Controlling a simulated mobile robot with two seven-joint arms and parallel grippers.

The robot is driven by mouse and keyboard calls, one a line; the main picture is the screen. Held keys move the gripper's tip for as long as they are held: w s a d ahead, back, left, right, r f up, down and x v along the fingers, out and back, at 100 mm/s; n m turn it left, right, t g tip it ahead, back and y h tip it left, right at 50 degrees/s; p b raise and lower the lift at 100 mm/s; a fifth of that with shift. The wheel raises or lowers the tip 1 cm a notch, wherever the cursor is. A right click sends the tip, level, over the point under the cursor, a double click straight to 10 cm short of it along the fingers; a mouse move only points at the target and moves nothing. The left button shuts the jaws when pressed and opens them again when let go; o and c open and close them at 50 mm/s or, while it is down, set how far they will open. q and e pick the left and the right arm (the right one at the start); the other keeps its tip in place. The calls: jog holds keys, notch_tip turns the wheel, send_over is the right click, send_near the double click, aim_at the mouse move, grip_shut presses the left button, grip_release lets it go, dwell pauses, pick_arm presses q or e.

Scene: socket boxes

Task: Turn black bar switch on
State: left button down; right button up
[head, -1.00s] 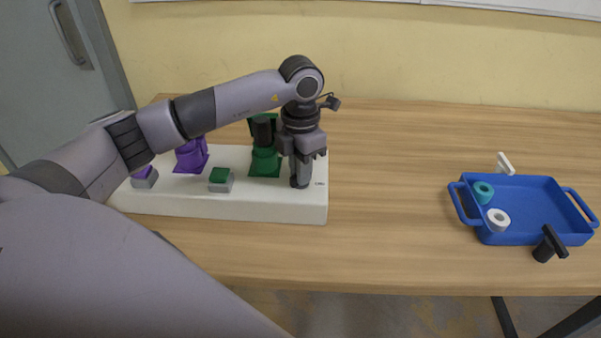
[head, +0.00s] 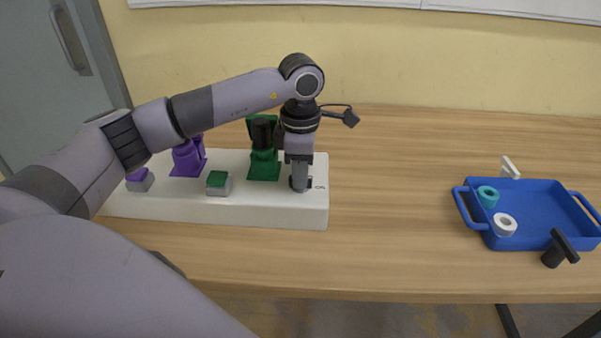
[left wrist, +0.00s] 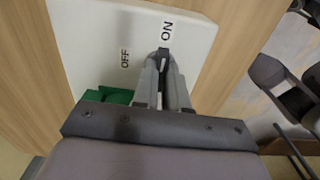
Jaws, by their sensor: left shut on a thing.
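The black bar switch (head: 308,183) sits near the right end of the white socket box (head: 270,211). Only a small dark part of it shows beside my fingers; the rest is hidden. My left gripper (head: 299,187) points straight down and is shut on the switch. In the left wrist view, my left gripper (left wrist: 164,60) has its fingertips on a small black tip beside the ON label (left wrist: 167,31). The OFF label (left wrist: 125,59) lies to the left of the fingers. My right gripper is not in view.
The box also bears a green socket (head: 264,165), a green-topped switch (head: 218,183), a purple socket (head: 187,160) and a purple-topped switch (head: 139,180). A blue tray (head: 540,205) with rings stands at the right. The table between box and tray is clear.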

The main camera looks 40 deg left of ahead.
pick_arm(q)
jog(key=shift+r, duration=0.1)
dwell(0.4)
jog(key=c, duration=1.2)
grip_release()
jog(key=shift+o, duration=0.2)
notch_tip(320, 180, up, 7)
jog(key=shift+r, duration=0.1)
